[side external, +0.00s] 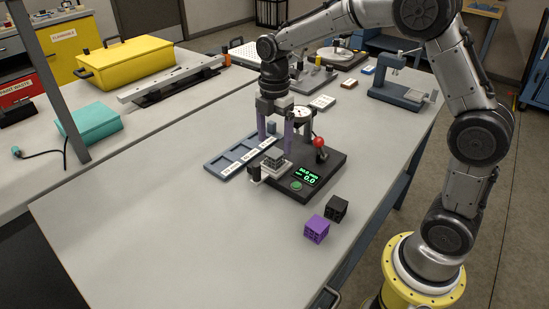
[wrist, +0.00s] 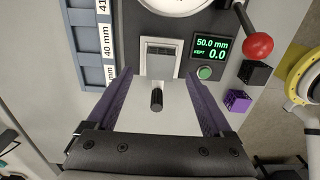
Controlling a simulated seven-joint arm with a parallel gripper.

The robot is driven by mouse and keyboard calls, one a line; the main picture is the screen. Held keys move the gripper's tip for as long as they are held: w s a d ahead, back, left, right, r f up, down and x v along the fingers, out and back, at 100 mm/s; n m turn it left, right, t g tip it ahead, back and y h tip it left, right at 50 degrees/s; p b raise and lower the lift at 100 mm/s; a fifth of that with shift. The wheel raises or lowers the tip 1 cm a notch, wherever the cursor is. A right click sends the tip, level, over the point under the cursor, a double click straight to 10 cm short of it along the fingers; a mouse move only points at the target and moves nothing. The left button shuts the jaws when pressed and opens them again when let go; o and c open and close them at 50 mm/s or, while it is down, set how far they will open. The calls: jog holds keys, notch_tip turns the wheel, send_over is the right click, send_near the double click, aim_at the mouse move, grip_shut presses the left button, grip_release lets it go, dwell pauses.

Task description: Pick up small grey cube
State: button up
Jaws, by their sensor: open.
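A small grey cube (side external: 273,158) sits on the light platform of a dark measuring device (side external: 327,165). In the wrist view, a grey block (wrist: 160,58) that looks like this cube lies between and just beyond the fingertips. In the wrist view, the gripper (wrist: 160,76) is open, one finger on each side of the platform, with nothing held. I cannot tell the exact height gap between fingertips and cube.
A blue-grey tray (side external: 213,169) with labelled compartments lies left of the device. The device has a dial gauge (side external: 301,118), a red-knobbed lever (side external: 318,142) and a black knob (wrist: 157,100). A black cube (side external: 336,208) and purple cube (side external: 316,230) stand at the front right. The front-left table is clear.

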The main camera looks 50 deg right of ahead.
aim_at(275, 152)
notch_tip(275, 152, down, 5)
jog(key=shift+r, duration=0.1)
grip_shut()
dwell(0.5)
jog(key=shift+r, duration=0.1)
